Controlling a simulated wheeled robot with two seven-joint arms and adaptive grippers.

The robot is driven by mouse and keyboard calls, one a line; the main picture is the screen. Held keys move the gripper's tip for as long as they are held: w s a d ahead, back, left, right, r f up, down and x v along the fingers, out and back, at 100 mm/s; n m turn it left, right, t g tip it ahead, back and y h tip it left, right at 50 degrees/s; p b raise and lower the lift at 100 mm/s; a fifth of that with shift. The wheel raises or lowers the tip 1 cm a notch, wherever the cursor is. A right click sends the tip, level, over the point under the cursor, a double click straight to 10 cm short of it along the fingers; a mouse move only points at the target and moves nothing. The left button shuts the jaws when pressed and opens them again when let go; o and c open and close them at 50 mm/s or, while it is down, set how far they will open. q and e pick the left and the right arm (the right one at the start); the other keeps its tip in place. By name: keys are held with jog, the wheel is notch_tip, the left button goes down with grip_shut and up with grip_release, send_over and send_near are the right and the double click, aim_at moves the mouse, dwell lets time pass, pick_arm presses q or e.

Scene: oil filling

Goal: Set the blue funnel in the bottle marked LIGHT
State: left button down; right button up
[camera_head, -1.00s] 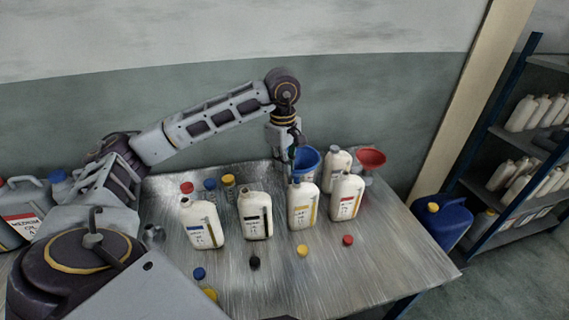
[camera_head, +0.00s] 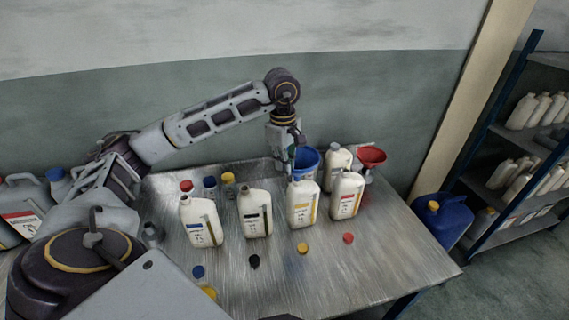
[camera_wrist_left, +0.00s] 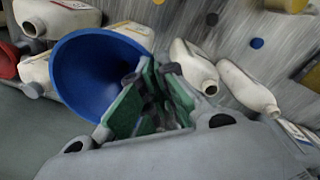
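The blue funnel (camera_head: 306,163) stands behind the bottle row in the head view, its wide mouth up. In the left wrist view the funnel (camera_wrist_left: 88,78) is large, left of the fingers. My left gripper (camera_head: 291,160) is just left of the funnel, pointing down. Its green-padded fingers (camera_wrist_left: 153,74) are apart, with the funnel's rim close to the left finger; contact is unclear. Four front bottles carry blue (camera_head: 201,220), black (camera_head: 255,213), yellow (camera_head: 302,204) and red (camera_head: 346,195) label marks. Their words are unreadable, so I cannot tell which says LIGHT. My right gripper is out of view.
A red funnel (camera_head: 371,157) and another white bottle (camera_head: 338,160) stand at the back right. Loose caps, including a yellow one (camera_head: 302,248), lie before the bottles. The right front of the metal table (camera_head: 400,260) is clear. A blue canister (camera_head: 442,216) is beyond its right edge.

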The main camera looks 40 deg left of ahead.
pick_arm(q)
jog(key=shift+f+b, duration=0.65)
jog(key=shift+f, duration=0.2)
dwell(0.3)
jog(key=c, duration=1.6)
grip_release()
jog(key=shift+o, duration=0.2)
jog(key=shift+r, duration=0.15)
notch_tip(320, 180, up, 12)
jog(key=shift+s+f, duration=0.2)
jog(key=shift+s, duration=0.05)
